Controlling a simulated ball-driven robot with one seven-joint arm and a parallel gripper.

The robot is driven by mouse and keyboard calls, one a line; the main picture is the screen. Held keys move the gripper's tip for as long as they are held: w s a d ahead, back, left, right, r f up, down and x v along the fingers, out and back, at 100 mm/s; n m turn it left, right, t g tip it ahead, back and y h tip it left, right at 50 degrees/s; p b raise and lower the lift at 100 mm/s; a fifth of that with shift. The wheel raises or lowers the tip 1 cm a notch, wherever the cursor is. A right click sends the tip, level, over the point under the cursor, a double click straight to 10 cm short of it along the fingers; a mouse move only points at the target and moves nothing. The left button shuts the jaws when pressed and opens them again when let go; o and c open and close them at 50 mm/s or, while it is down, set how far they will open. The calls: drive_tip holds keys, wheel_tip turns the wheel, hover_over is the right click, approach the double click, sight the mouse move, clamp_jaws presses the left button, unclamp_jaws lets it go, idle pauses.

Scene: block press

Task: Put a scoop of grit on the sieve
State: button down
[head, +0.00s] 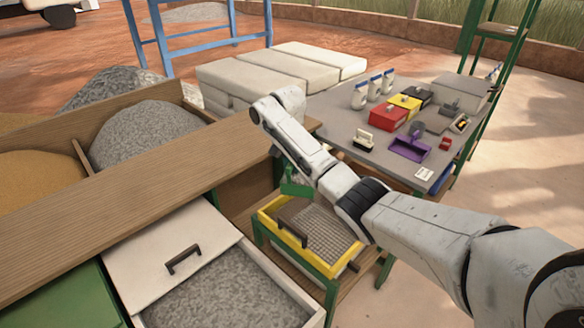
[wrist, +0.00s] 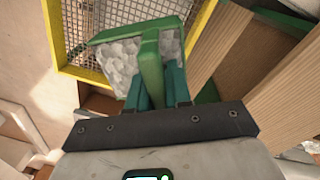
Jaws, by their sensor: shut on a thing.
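The sieve (head: 322,238) has a yellow frame and a wire mesh, and stands on a green-legged stand beside the wooden bench. A dark handle lies across its left part. My gripper (wrist: 158,92) is shut on the green handle of a scoop (wrist: 135,38). The scoop also shows in the head view (head: 296,184), above the back edge of the sieve. Grey grit (wrist: 112,62) fills the scoop. In the wrist view the scoop overlaps the mesh (wrist: 90,22). I cannot tell the height of the scoop above the mesh.
An open drawer (head: 235,250) of grey grit is at the front, left of the sieve. A wooden ledge (head: 130,205) runs beside it, close to the scoop in the wrist view. A grey table (head: 345,110) with coloured boxes stands behind at the right.

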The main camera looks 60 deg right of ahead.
drive_tip(key=shift+s+d+f+b, duration=0.1)
drive_tip(key=shift+s+f+b, duration=0.2)
drive_tip(key=shift+f+b, duration=0.3)
drive_tip(key=shift+s+d+f+b, duration=0.1)
drive_tip(key=shift+s+f+b, duration=0.3)
drive_tip(key=shift+f, duration=0.4)
drive_tip(key=shift+s+d+f+b, duration=0.1)
drive_tip(key=shift+s+f+b, duration=0.15)
drive_tip(key=shift+f+b, duration=0.35)
drive_tip(key=shift+s+d+r+t, duration=0.15)
drive_tip(key=shift+s+t, duration=0.3)
drive_tip(key=shift+t, duration=0.25)
drive_tip(key=shift+s+d+r+t+y+b, duration=0.2)
drive_tip(key=shift+s+t+y+b, duration=0.15)
drive_tip(key=shift+s+t+b, duration=0.35)
drive_tip(key=shift+s+d+r+t+y+b, duration=0.1)
drive_tip(key=shift+s+d+t+y+b, duration=0.1)
drive_tip(key=shift+s+t+y+b, duration=0.45)
drive_tip(key=shift+s+r+t+h+p, duration=0.25)
drive_tip(key=shift+s+t+h+p, duration=0.1)
drive_tip(key=shift+t+p, duration=0.1)
drive_tip(key=shift+s+d+t+y+p, duration=0.3)
drive_tip(key=shift+s+t+p, duration=0.1)
drive_tip(key=shift+s+t, duration=0.55)
drive_tip(key=shift+s+d+t+y+p, duration=0.25)
drive_tip(key=shift+s+t+y+p, duration=0.15)
drive_tip(key=shift+s+t, duration=0.55)
drive_tip(key=shift+s+d+t+y+p, duration=0.25)
drive_tip(key=shift+s+t+p, duration=0.35)
drive_tip(key=shift+t, duration=0.6)
